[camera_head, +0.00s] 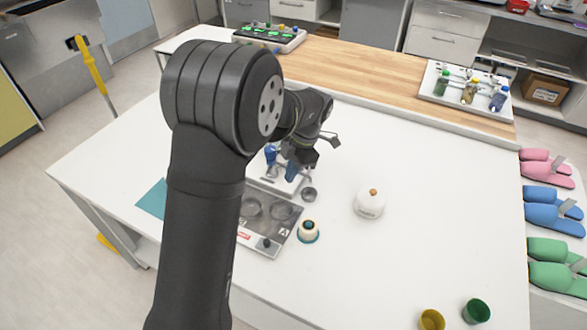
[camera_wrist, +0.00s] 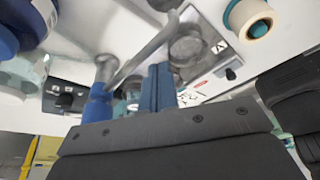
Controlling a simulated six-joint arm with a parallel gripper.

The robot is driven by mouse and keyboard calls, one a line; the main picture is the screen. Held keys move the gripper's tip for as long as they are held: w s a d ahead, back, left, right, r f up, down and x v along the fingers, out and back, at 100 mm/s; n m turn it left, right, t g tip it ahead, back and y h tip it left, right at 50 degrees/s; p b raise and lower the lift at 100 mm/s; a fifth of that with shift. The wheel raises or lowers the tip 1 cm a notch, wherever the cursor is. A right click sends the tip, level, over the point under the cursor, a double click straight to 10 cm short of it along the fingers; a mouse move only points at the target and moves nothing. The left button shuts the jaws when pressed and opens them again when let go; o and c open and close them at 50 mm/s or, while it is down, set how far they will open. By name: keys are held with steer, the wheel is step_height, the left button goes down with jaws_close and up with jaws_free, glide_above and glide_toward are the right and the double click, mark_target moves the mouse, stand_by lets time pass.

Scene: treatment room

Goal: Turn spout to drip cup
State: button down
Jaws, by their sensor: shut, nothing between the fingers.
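A swivel spout, a thin silver tube (camera_wrist: 143,55), slants up and right from a grey-topped blue post (camera_wrist: 98,104) in the wrist view. In the head view a blue part (camera_head: 270,155), seemingly this post, shows left of my gripper. My gripper (camera_head: 291,172) points down there; its blue fingers (camera_wrist: 160,88) are together and empty, right of the post and close to the tube. Whether they touch it is unclear. Two round grey cups, left (camera_head: 252,207) and right (camera_head: 280,212), sit on a grey panel (camera_head: 268,244). A small grey cup (camera_head: 309,194) stands nearby. Which is the drip cup is unclear.
A white-and-teal round item (camera_head: 308,231) stands right of the panel, also in the wrist view (camera_wrist: 248,18). A white rounded pot (camera_head: 369,204) stands farther right. Yellow (camera_head: 432,320) and green (camera_head: 476,311) cups are at the front. The white table's right side is mostly clear.

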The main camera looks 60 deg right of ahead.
steer(key=a, duration=0.2)
steer(key=shift+w+a+f, duration=0.1)
steer(key=shift+a+f, duration=0.15)
steer(key=shift+a, duration=0.1)
steer(key=w+v, duration=0.2)
steer(key=v, duration=0.7)
steer(key=shift+s+d+r, duration=0.25)
steer(key=shift+d+r, duration=0.2)
steer(key=shift+r, duration=0.05)
step_height(320, 180, down, 9)
steer(key=shift+a+f, duration=0.1)
steer(key=shift+a, duration=0.05)
steer(key=shift+d, duration=0.6)
steer(key=shift+a, duration=0.15)
